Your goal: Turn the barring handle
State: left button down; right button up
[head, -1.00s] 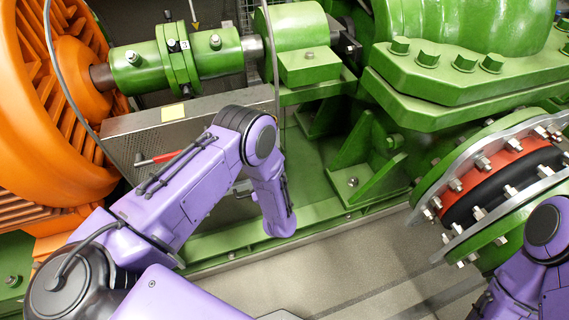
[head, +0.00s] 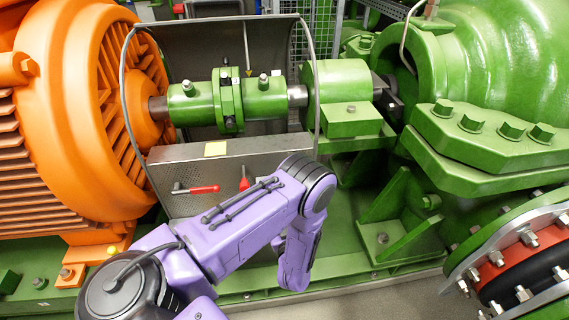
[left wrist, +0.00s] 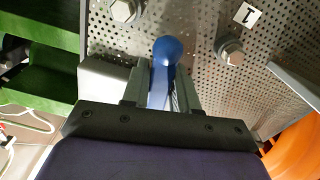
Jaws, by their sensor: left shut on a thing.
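In the left wrist view a blue handle (left wrist: 167,50) with a rounded end stands between the two fingers of my left gripper (left wrist: 163,72). The gripper is shut on it, in front of a perforated metal plate. I take this to be the barring handle, but no label confirms it. In the head view my purple left arm hides the blue handle and my left gripper. The green shaft coupling (head: 229,106) sits on the shaft between the orange motor (head: 88,110) and the green pump housing (head: 480,70). My right gripper is out of view.
A perforated guard panel (head: 172,160) stands below the coupling, with a red-handled lever (head: 203,189) on its face and another red grip (head: 244,184) beside it. A bolted flange (head: 525,237) is at right.

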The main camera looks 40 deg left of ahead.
pick_arm(q)
jog(key=c, duration=1)
grip_release()
jog(key=shift+o, duration=0.2)
jog(key=b+v, duration=0.1)
jog(key=v, duration=0.9)
jog(key=shift+s+d+b, duration=0.25)
jog(key=shift+b, duration=0.05)
